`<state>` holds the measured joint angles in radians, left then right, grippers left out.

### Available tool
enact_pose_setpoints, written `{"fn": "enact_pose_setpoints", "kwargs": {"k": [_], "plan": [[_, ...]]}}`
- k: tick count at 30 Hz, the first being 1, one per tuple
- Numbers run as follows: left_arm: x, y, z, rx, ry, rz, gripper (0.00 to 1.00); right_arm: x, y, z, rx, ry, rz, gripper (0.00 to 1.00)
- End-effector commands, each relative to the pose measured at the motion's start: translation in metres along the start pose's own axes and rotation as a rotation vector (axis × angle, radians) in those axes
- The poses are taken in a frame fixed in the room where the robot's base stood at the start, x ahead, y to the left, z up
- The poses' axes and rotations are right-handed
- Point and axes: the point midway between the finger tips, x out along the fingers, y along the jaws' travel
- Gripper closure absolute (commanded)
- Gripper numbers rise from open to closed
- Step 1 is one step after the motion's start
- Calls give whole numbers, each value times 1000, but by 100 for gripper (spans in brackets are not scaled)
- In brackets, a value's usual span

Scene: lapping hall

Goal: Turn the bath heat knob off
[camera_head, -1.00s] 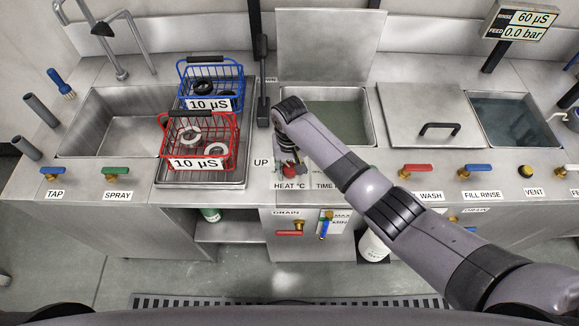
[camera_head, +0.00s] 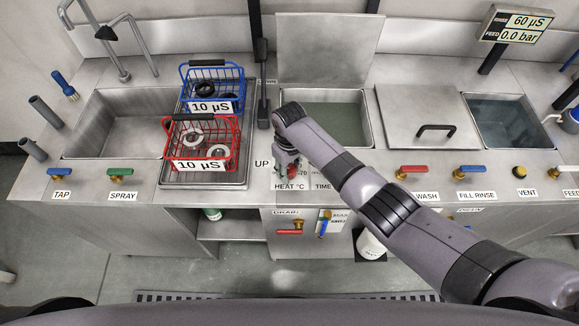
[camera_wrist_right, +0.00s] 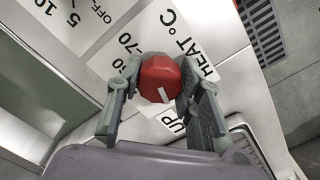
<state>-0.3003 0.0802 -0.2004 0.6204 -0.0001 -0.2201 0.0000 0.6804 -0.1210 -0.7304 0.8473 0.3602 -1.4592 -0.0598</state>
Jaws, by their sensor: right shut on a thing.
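The bath heat knob is red and faceted, with a white pointer mark; it shows in the right wrist view (camera_wrist_right: 160,78) between the fingers. Its plate reads HEAT °C, with 60 and 70 legible. The pointer mark is on the knob's lower side in that view, away from these numbers. My right gripper (camera_wrist_right: 165,88) is shut on the knob, one finger on each side. In the head view my right gripper (camera_head: 288,167) is at the panel above the HEAT °C label and mostly hides the knob. My left gripper is not in view.
A TIME dial plate (camera_wrist_right: 75,20) with OFF, 5 and 10 is beside the heat plate. A red basket (camera_head: 202,145) and a blue basket (camera_head: 212,85) stand left of my right gripper. The bath basin (camera_head: 345,115) lies behind it. Coloured valve handles line the front edge.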

Motion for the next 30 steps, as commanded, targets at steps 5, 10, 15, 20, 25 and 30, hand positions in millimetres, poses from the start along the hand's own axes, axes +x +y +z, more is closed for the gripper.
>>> {"fn": "enact_pose_setpoints", "kwargs": {"k": [5, 10, 15, 20, 25, 30], "plan": [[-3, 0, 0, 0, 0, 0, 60, -2, 0, -1, -75, 3, 0, 94], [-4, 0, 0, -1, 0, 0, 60, -1, 0, -1, -112, 3, 1, 94], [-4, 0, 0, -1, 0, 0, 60, -1, 0, -1, -124, 4, 1, 94], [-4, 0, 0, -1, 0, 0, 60, -1, 0, -2, -125, 4, 2, 94], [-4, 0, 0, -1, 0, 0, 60, -1, 0, -2, -125, 4, 2, 64], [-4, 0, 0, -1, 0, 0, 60, -1, 0, -1, -124, 3, 1, 52]]}}
